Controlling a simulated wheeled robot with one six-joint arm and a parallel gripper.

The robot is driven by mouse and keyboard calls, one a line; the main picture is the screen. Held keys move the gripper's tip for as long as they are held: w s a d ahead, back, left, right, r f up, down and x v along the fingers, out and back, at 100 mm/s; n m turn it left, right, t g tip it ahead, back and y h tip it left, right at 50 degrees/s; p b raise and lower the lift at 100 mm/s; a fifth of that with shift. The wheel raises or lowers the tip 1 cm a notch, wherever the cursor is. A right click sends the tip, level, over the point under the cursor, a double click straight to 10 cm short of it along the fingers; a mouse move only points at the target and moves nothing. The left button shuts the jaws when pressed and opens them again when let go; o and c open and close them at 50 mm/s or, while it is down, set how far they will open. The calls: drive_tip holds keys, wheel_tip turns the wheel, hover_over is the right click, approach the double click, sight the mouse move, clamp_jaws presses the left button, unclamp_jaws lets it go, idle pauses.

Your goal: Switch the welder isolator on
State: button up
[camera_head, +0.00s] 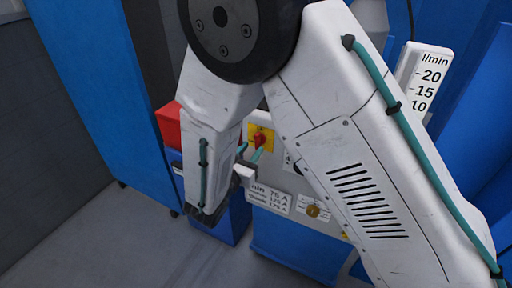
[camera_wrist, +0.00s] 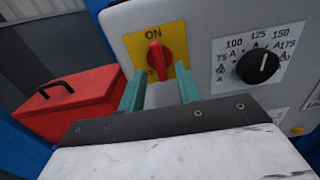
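The welder isolator is a red rotary knob (camera_wrist: 157,60) on a yellow plate (camera_wrist: 181,54) on the welder's grey front panel. The plate reads ON above the knob. The knob's handle looks close to upright in the wrist view; any other plate lettering is hard to read. In the head view the knob (camera_head: 259,138) shows just beyond my fingers. My gripper (camera_wrist: 160,86) is open, with its two teal fingers apart and nothing visible between them. The fingertips point at the panel, to the lower left and lower right of the knob. Whether they touch the plate I cannot tell.
A black current dial (camera_wrist: 258,66) with an amp scale is right of the isolator. A red toolbox (camera_wrist: 72,107) with a black handle stands close on the left. A white flow scale marked l/min (camera_head: 427,75) is at the upper right. Grey floor lies at lower left.

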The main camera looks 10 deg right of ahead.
drive_tip(key=v, duration=0.5)
drive_tip(key=shift+s+a, duration=0.1)
drive_tip(key=shift+s, duration=0.05)
